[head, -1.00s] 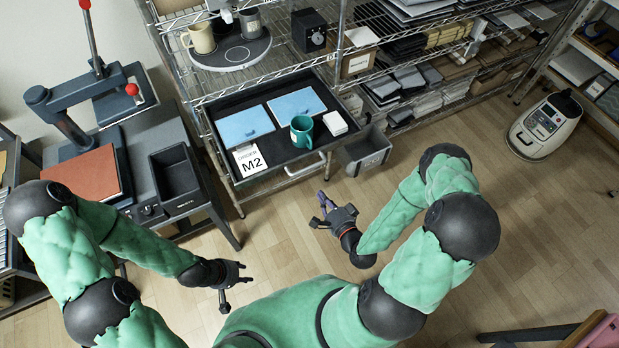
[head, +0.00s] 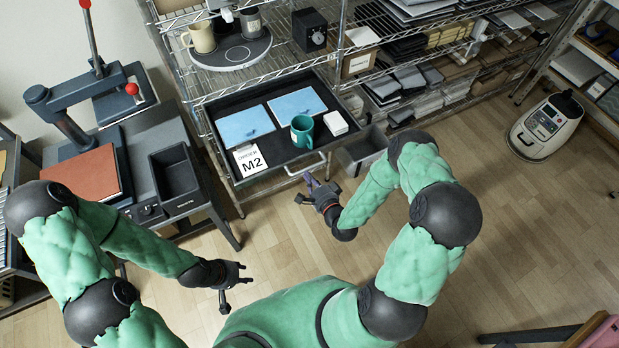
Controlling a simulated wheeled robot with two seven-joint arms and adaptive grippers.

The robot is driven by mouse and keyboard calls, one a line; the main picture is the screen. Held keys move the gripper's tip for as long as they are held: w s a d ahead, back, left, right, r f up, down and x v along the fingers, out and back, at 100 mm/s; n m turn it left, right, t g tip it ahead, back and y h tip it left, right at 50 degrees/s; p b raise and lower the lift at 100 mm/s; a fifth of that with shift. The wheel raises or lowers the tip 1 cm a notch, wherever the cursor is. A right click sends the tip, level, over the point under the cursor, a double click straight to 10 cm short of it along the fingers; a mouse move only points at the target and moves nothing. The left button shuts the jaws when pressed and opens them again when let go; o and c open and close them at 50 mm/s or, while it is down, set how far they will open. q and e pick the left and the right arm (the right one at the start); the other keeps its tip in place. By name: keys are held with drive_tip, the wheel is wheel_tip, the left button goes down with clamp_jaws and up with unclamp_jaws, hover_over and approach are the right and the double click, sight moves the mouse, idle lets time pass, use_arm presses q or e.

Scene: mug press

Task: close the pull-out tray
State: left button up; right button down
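The black pull-out tray (head: 281,152) sticks out from the wire shelf unit, with a pale handle (head: 306,166) on its front edge. On it are two blue sheets (head: 246,124), a teal mug (head: 302,133), a small white box (head: 336,122) and an M2 order card (head: 249,160). My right gripper (head: 307,187) is open and empty, just in front of the handle and apart from it in the picture. My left gripper (head: 238,280) is open and empty over the floor at lower left.
A grey bin (head: 364,148) stands to the right of the tray. A press (head: 70,115) with a red-knobbed lever stands on the bench at left, beside a black bin (head: 176,175). Mugs stand on a round plate (head: 232,54) on the shelf above. The floor in front is clear.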

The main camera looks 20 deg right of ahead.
drive_tip(key=b, duration=0.6)
approach(275, 121)
drive_tip(key=s, duration=0.1)
drive_tip(key=s+f, duration=0.1)
drive_tip(key=s, duration=0.1)
drive_tip(key=s+f, duration=0.1)
drive_tip(key=s, duration=0.1)
drive_tip(key=shift+s+d+f, duration=0.15)
drive_tip(key=shift+s+d, duration=0.05)
drive_tip(key=shift+d, duration=0.05)
drive_tip(key=r+b+x, duration=0.1)
drive_tip(key=b+x, duration=0.1)
drive_tip(key=x, duration=0.2)
drive_tip(key=r+b+x, duration=0.1)
drive_tip(key=b+x, duration=0.2)
drive_tip(key=x, duration=0.2)
drive_tip(key=r+b+x, duration=0.1)
drive_tip(key=b+x, duration=0.2)
drive_tip(key=x, duration=0.2)
drive_tip(key=shift+w+f, duration=0.1)
drive_tip(key=shift+w, duration=0.3)
drive_tip(key=shift+w+b, duration=0.65)
drive_tip(key=shift+w+d+r, duration=0.1)
drive_tip(key=shift+r, duration=0.2)
drive_tip(key=shift+r, duration=0.1)
